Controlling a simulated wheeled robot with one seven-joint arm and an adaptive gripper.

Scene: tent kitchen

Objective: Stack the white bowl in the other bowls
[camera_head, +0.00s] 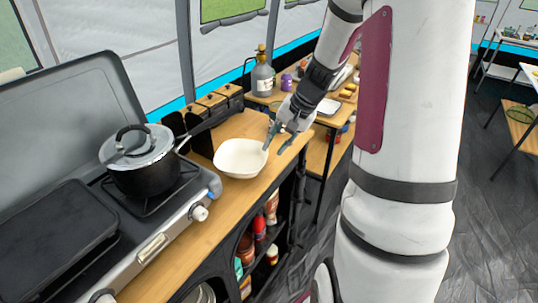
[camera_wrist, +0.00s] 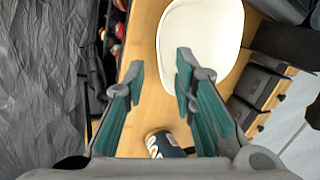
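The white bowl (camera_head: 240,158) stands upright and empty on the wooden counter, right of the stove. In the wrist view the white bowl (camera_wrist: 205,40) lies just beyond the fingertips. My gripper (camera_head: 273,150) is at the bowl's right side, its fingers pointing down towards the counter. In the wrist view my gripper (camera_wrist: 160,76) is open, with nothing held between its teal fingers. The right finger's tip overlaps the bowl's near rim in this view; I cannot tell whether they touch. No other bowls can be made out clearly.
A black pot (camera_head: 148,165) stands on the stove left of the bowl. A dark can with a label (camera_wrist: 165,145) is on the counter near the gripper's base. Bottles (camera_head: 262,228) fill a shelf below. A white tray (camera_head: 328,107) lies on the farther table.

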